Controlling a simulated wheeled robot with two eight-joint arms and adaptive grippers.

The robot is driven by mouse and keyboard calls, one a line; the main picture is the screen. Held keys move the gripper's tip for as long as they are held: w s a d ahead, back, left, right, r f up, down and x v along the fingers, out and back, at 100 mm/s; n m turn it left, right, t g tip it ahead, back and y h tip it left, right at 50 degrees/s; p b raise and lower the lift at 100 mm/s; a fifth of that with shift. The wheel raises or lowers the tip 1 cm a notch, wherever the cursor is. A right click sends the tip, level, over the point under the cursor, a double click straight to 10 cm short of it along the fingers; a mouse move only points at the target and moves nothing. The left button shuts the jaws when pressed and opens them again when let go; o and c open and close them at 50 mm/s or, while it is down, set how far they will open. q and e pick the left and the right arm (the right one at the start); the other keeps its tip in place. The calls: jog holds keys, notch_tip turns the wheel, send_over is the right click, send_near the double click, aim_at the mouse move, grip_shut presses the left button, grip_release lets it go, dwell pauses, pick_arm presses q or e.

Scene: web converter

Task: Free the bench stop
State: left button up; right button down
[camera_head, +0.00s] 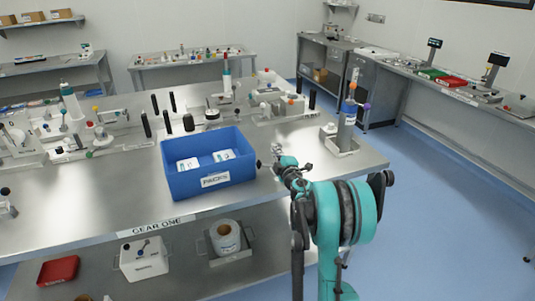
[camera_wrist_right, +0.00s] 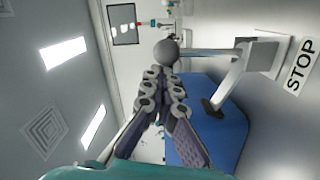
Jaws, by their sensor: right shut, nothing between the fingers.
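My right gripper (camera_head: 283,160) is at the front right of the bench, just right of the blue PACKS bin. In the right wrist view its fingers (camera_wrist_right: 164,78) are closed together and empty. A grey ball knob (camera_wrist_right: 166,53) shows just beyond the fingertips; I cannot tell whether they touch. A bar leads from the knob side to a light grey bracket (camera_wrist_right: 238,75) with a dark-tipped arm, beside a label reading STOP (camera_wrist_right: 301,65). In the head view the stop is mostly hidden by my gripper. My left gripper is out of view.
The blue bin (camera_head: 214,180) holds white packs and stands close to my right gripper. A metal post with coloured knobs (camera_head: 348,122) stands in a tray to the right. Several fixtures line the bench's back.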

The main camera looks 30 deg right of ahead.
jog(key=d+m, duration=0.2)
jog(key=shift+s+d+r+m, duration=0.1)
jog(key=shift+s+d+m, duration=0.2)
jog(key=shift+d+m, duration=0.1)
jog(key=shift+s+d, duration=0.15)
jog(key=shift+d, duration=0.35)
jog(key=shift+s, duration=0.1)
